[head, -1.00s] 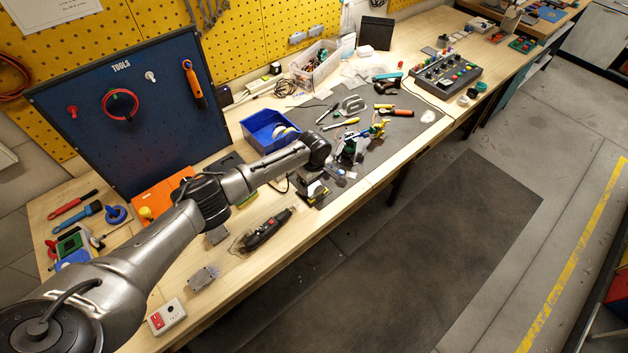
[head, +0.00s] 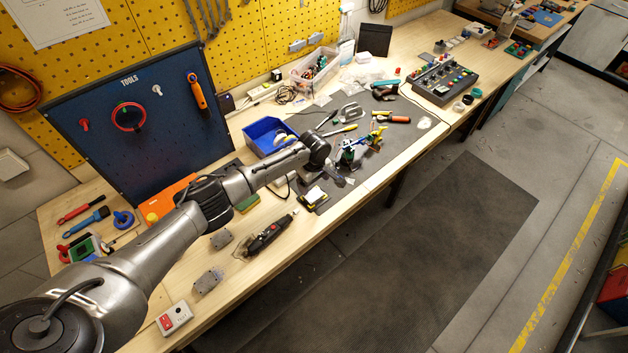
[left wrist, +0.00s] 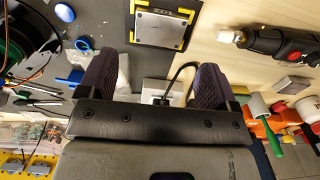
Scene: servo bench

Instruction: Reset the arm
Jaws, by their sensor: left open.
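My left arm reaches over the bench from the lower left. Its gripper (head: 311,175) points down above the front edge of the dark work mat, near a small servo-built arm (head: 347,156) with green, blue and yellow parts. In the left wrist view, the two dark fingers of the left gripper (left wrist: 150,85) stand wide apart. Nothing is held between them; a pale block and a black cable show beyond. A yellow-and-black holder with a grey plate (left wrist: 160,28) lies past the fingers. My right gripper is in no view.
A black rotary tool (head: 268,235), grey metal blocks (head: 208,281) and a switch box (head: 174,318) lie along the front bench edge. A blue bin (head: 262,143) and a dark tool board (head: 150,125) stand behind the arm. The floor in front is clear.

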